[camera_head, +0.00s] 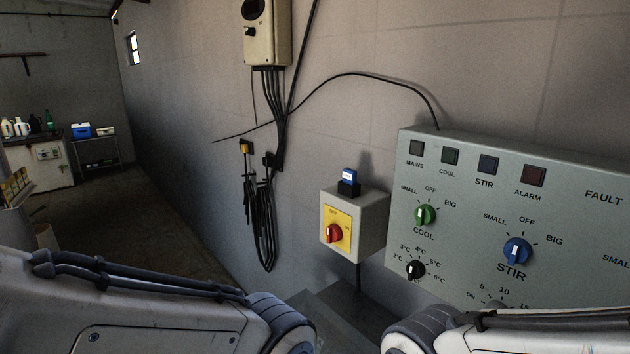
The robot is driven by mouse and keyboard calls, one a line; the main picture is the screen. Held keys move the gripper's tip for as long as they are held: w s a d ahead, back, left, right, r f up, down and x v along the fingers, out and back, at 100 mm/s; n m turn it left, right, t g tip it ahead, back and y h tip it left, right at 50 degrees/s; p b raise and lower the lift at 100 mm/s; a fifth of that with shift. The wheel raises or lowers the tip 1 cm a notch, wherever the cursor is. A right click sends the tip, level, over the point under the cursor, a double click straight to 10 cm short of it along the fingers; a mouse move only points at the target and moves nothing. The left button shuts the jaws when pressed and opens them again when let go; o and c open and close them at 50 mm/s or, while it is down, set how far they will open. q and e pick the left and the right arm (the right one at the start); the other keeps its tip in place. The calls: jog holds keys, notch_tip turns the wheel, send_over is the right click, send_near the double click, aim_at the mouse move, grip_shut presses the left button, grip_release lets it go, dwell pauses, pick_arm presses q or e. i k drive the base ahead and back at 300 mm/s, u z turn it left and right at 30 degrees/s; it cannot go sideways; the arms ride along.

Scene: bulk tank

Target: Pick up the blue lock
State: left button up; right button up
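A small blue lock (349,175) with a white label band stands upright in or on a dark base, on top of a grey switch box (370,222). The box has a yellow plate with a red rotary switch (334,233) on its front. My two arms show along the bottom edge, one from the left and one from the right. Both grippers are outside the picture, so neither is seen near the lock.
A large grey control panel (480,195) with knobs and lamps stands close to the right of the box. Black cables (263,220) hang on the wall to its left, under a beige wall unit (267,35). Open floor lies at far left.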

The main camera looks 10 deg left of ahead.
aim_at(349, 176)
jog(key=u, duration=0.6)
jog(key=k, duration=0.75)
jog(key=u, duration=0.75)
jog(key=k, duration=0.45)
jog(key=u, duration=0.65)
jog(key=i, duration=1.9)
jog(key=z, duration=0.35)
jog(key=i, duration=1.6)
jog(key=z, duration=1.45)
jog(key=i, duration=0.85)
jog(key=z, duration=0.95)
